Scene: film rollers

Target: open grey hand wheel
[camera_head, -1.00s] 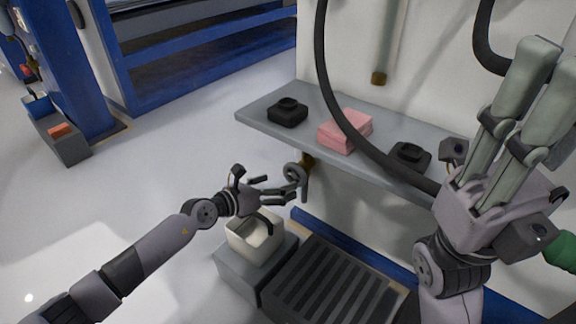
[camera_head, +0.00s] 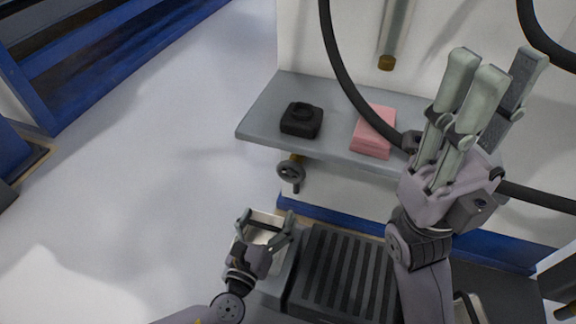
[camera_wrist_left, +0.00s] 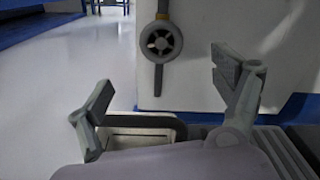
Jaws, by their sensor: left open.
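The grey hand wheel (camera_head: 291,171) is mounted on a pipe with a brass fitting below the grey shelf, left of centre in the head view. It faces the camera in the left wrist view (camera_wrist_left: 161,41), high and beyond the fingers. My left gripper (camera_head: 264,220) is open and empty, below the wheel in the head view and apart from it. Its spread fingers also show in the left wrist view (camera_wrist_left: 165,90). My right gripper (camera_head: 487,85) is raised in front of the shelf's right part, fingers pointing up. I see nothing between its fingers.
The grey shelf (camera_head: 262,112) carries a black device (camera_head: 301,120) and pink blocks (camera_head: 374,131). A pale container (camera_head: 262,228) stands under my left gripper, beside a dark ribbed platform (camera_head: 345,275). A black hose (camera_head: 345,80) hangs before the wall. The floor left of the wheel is clear.

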